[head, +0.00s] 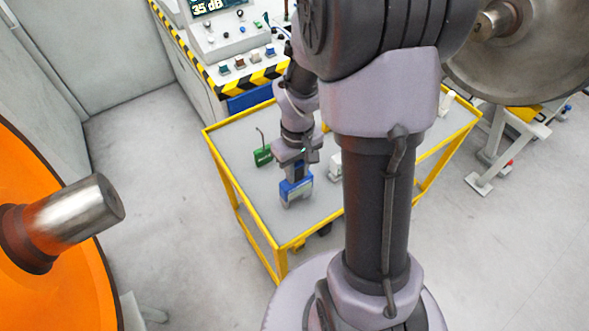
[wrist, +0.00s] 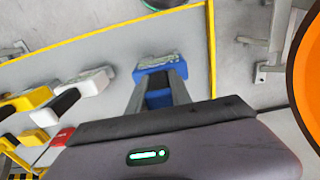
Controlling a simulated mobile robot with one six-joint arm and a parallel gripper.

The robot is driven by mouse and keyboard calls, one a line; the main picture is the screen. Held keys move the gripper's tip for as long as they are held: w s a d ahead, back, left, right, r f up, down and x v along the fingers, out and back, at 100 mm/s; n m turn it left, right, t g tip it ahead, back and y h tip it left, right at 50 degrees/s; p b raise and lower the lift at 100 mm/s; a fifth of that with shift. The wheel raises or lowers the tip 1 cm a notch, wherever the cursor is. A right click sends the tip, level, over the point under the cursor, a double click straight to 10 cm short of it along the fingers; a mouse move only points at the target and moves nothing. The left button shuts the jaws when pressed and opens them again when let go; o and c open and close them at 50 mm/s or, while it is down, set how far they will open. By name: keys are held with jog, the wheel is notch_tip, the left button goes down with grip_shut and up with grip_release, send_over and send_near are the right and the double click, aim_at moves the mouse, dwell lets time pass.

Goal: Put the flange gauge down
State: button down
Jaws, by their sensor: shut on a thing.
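My gripper (head: 295,173) points down over the grey top of a yellow-framed trolley (head: 250,190), near its left side. It is shut on a blue block with a grey part, which I take to be the flange gauge (head: 297,190). In the wrist view the gauge (wrist: 160,66) sits between the two fingers (wrist: 160,92), with its blue ends showing past them. The gauge is low over the trolley top or on it; I cannot tell whether it touches.
A green item with a thin rod (head: 263,153) stands behind and left of my gripper. A white item (head: 335,166) is just right of it. An orange wheel with a steel axle end (head: 85,212) is at the left. A control console (head: 235,50) stands behind the trolley.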

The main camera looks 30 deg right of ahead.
jog(key=shift+f, duration=0.6)
jog(key=shift+r, duration=0.15)
jog(key=c, duration=1.2)
grip_release()
jog(key=shift+f, duration=0.2)
jog(key=shift+o, duration=0.2)
